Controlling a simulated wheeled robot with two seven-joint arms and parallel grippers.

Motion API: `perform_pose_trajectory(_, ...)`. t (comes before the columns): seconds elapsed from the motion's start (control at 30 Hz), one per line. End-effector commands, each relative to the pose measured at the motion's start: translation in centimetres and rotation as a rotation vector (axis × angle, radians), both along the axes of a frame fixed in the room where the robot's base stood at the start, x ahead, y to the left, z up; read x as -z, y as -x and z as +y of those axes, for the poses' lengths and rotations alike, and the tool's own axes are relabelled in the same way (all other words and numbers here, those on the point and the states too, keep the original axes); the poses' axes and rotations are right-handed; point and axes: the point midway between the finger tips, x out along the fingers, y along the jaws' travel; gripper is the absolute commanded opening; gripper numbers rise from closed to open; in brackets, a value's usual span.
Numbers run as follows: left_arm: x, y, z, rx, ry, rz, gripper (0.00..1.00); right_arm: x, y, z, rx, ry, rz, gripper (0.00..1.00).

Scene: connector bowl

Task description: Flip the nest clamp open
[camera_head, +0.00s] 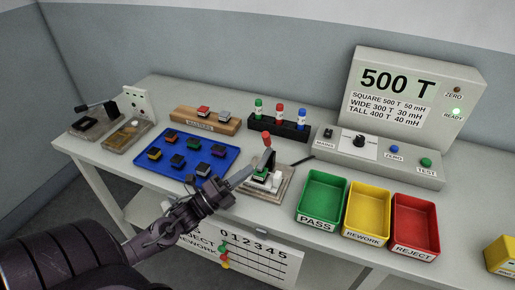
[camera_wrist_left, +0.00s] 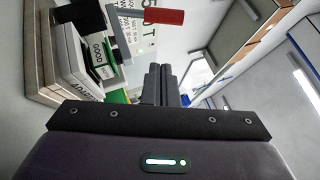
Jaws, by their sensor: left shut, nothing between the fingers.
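The test nest (camera_head: 284,190) sits on the bench in front of the meter, with a dark part seated on it. Its clamp lever stands roughly upright, topped by a red handle (camera_head: 267,138). In the left wrist view the red handle (camera_wrist_left: 164,16) shows at the top, on a grey metal bar. My left gripper (camera_head: 242,176) is shut and empty, just left of the nest and below the handle level. Its closed fingers (camera_wrist_left: 162,84) look apart from the red handle. My right gripper is out of view.
A blue tray (camera_head: 222,178) with several connectors lies left of the nest. Green (camera_head: 325,187), yellow (camera_head: 367,211) and red (camera_head: 415,224) bins stand to the right. A rack of bottles (camera_head: 280,126) and the meter (camera_head: 412,102) stand behind. Another lever fixture (camera_head: 90,122) is far left.

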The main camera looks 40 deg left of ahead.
Motion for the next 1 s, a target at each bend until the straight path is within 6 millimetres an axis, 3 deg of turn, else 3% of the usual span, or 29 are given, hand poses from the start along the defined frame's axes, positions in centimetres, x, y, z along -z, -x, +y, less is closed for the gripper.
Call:
perform_pose_trajectory(0.17,-1.6,-3.4,-1.4,0.0,0.002,-0.004,0.0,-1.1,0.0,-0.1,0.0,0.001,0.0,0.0)
perform_pose_trajectory(0.4,-2.7,-6.0,0.0,-0.001,0.001,-0.001,0.0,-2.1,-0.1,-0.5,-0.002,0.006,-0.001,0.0)
perform_pose_trajectory(1.0,-3.0,-6.5,0.3,0.0,0.003,0.01,0.0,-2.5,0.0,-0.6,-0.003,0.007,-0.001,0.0)
